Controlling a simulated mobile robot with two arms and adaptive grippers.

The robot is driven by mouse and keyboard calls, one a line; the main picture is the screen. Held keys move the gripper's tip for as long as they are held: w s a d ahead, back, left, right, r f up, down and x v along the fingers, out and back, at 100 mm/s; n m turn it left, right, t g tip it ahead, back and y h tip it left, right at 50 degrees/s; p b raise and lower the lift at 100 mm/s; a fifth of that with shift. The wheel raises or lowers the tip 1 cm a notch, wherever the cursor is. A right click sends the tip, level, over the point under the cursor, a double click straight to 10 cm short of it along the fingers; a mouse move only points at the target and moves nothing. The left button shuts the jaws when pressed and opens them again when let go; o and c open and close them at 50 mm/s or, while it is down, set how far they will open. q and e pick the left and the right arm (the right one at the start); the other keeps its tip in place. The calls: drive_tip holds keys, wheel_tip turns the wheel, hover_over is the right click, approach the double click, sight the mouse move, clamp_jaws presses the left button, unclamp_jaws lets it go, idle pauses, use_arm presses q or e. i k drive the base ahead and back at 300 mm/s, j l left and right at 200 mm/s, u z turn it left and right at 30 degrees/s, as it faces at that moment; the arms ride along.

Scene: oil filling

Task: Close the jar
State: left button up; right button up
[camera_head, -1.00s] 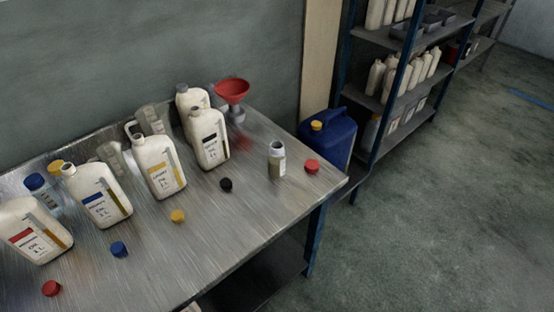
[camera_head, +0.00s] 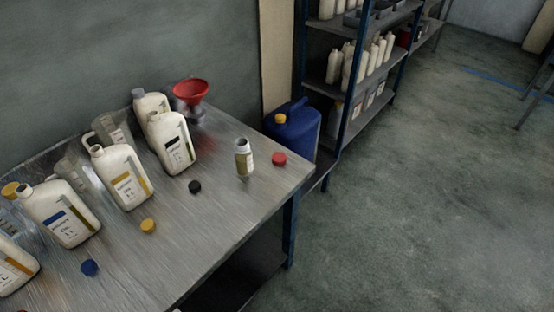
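A small open jar (camera_head: 244,160) with a white neck and amber contents stands upright near the right end of the metal table. A red cap (camera_head: 279,159) lies on the table just to the right of the jar, apart from it. The jar's mouth looks dark and uncovered. Neither of my grippers shows in the head view.
The metal table (camera_head: 215,210) also holds several white oil bottles, a red funnel (camera_head: 190,91), a black cap (camera_head: 195,187), a yellow cap (camera_head: 148,226) and a blue cap (camera_head: 89,268). A blue canister (camera_head: 292,135) and a shelf (camera_head: 335,92) stand beyond the right edge. Open floor lies right.

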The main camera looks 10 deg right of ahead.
sight(242, 151)
drive_tip(key=i+l+u, duration=0.3)
drive_tip(key=l, duration=0.4)
drive_tip(key=i+l+u, duration=0.3)
drive_tip(key=l, duration=0.45)
drive_tip(key=i+l+u, duration=0.15)
drive_tip(key=l, duration=0.25)
drive_tip(key=i, duration=0.1)
